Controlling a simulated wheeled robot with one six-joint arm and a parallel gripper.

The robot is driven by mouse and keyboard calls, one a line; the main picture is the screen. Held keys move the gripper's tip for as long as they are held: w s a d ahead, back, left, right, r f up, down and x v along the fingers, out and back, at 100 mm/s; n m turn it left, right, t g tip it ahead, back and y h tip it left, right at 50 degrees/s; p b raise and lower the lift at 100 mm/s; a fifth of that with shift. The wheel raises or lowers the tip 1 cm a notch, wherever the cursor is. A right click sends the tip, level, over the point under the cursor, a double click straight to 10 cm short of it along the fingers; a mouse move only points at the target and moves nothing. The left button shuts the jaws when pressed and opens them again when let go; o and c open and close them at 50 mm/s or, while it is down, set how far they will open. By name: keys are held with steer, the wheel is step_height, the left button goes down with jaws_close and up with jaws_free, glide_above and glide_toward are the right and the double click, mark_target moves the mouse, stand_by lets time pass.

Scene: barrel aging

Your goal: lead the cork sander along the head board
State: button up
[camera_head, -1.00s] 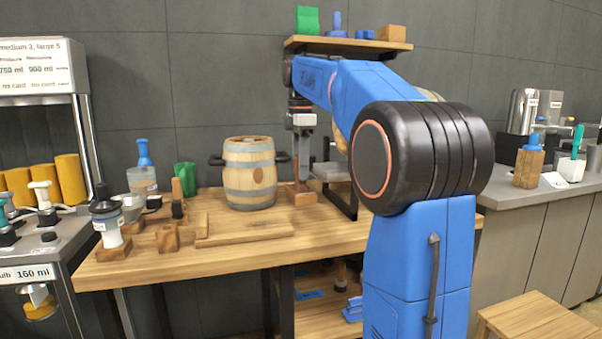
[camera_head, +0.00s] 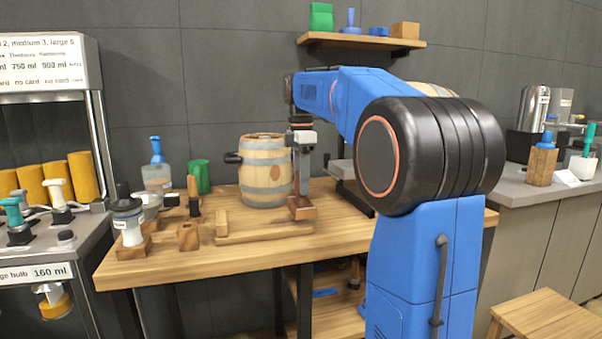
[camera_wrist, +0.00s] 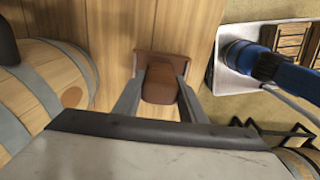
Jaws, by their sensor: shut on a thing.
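The cork sander (camera_head: 302,208), a brown block with a raised grip, is held in my gripper (camera_head: 301,194), low over the table to the right of the barrel. In the wrist view, the two fingers of my gripper (camera_wrist: 160,96) close on the grip of the sander (camera_wrist: 160,62). The head board (camera_head: 264,234) seems to be the flat, light wooden piece lying on the table in front of the barrel. The sander is near its right end; I cannot tell whether they touch.
The banded barrel (camera_head: 265,172) stands close to the left of my gripper. A dark-framed stand (camera_head: 352,188) is on the right. A small wooden block (camera_head: 188,236) and a white-and-black grinder-like item (camera_head: 128,222) stand to the left. The table's front strip is clear.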

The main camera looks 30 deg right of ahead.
steer(key=w+a, duration=0.3)
steer(key=a, duration=1)
steer(key=shift+w+f, duration=0.35)
steer(key=shift+f, duration=0.05)
steer(key=shift+d+f, duration=0.1)
steer(key=shift+f, duration=0.65)
steer(key=shift+f, duration=0.25)
steer(key=shift+s+d+f, duration=0.1)
steer(key=shift+s+d, duration=0.3)
steer(key=shift+d, duration=1.05)
steer(key=shift+s+d+r, duration=0.1)
steer(key=shift+s+d, duration=0.35)
steer(key=shift+d, duration=0.95)
steer(key=shift+s+d+f, duration=0.1)
steer(key=shift+s+d, duration=0.3)
steer(key=shift+d, duration=1.05)
steer(key=shift+s+d, duration=0.2)
steer(key=shift+d, duration=0.55)
steer(key=shift+s+d, duration=0.2)
steer(key=shift+d, duration=0.5)
steer(key=shift+s+d, duration=0.2)
steer(key=shift+d, duration=0.55)
steer(key=shift+w+a, duration=0.65)
steer(key=shift+a, duration=1.55)
steer(key=shift+w+a, duration=0.6)
steer(key=shift+a, duration=1.6)
steer(key=shift+w+a, duration=0.65)
steer(key=shift+a, duration=1.55)
steer(key=shift+d+r, duration=0.1)
steer(key=shift+r, duration=1.15)
